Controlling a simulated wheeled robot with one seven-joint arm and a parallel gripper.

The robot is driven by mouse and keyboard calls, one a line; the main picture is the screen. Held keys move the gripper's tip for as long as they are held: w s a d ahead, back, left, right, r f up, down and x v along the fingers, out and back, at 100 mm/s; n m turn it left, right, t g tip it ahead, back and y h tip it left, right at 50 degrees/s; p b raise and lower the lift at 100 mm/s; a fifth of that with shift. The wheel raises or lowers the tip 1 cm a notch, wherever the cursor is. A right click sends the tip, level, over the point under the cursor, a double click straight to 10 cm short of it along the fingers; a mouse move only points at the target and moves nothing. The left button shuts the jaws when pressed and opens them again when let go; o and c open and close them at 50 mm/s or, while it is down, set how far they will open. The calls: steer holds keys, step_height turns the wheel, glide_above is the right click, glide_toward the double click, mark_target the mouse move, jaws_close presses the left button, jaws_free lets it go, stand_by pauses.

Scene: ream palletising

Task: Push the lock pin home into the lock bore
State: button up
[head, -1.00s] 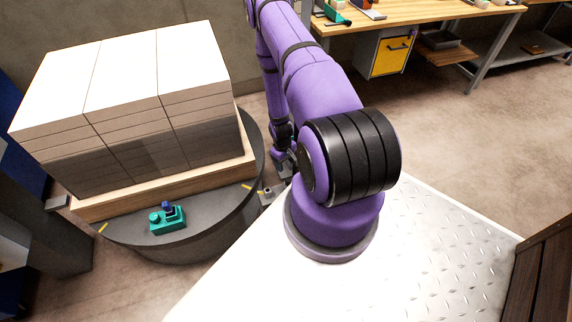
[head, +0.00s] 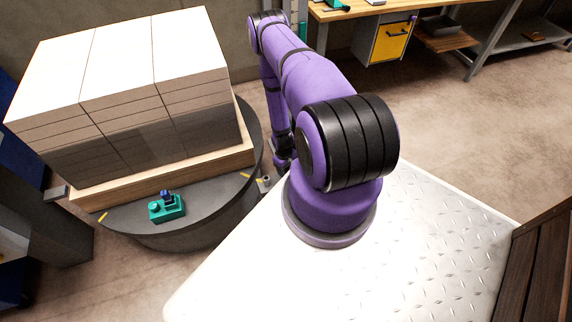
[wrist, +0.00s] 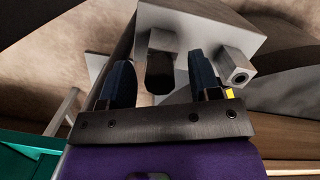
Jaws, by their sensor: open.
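In the wrist view my gripper (wrist: 160,85) is open, with one dark blue finger on each side of a dark cylinder. This cylinder appears to be the lock pin (wrist: 160,70); it sits at a square grey boss on a pale metal block (wrist: 195,28). Clear gaps show between the pin and both fingers. To the right, a square grey boss has a round hole, apparently the lock bore (wrist: 239,76). The pin is apart from that hole. In the head view my gripper is mostly hidden behind my arm, beside a small grey fitting (head: 265,182) at the turntable edge.
The round dark turntable (head: 215,205) carries a wooden pallet (head: 95,199) with stacked reams (head: 130,95). A teal block with a blue part (head: 167,208) sits on its front rim, near yellow marks. A workbench (head: 350,12) stands behind; the floor at right is open.

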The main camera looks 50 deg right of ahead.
steer(key=shift+f, duration=0.15)
steer(key=shift+c, duration=0.2)
jaws_close()
steer(key=shift+r, duration=2.75)
steer(key=shift+r, duration=0.2)
steer(key=shift+r, duration=1.9)
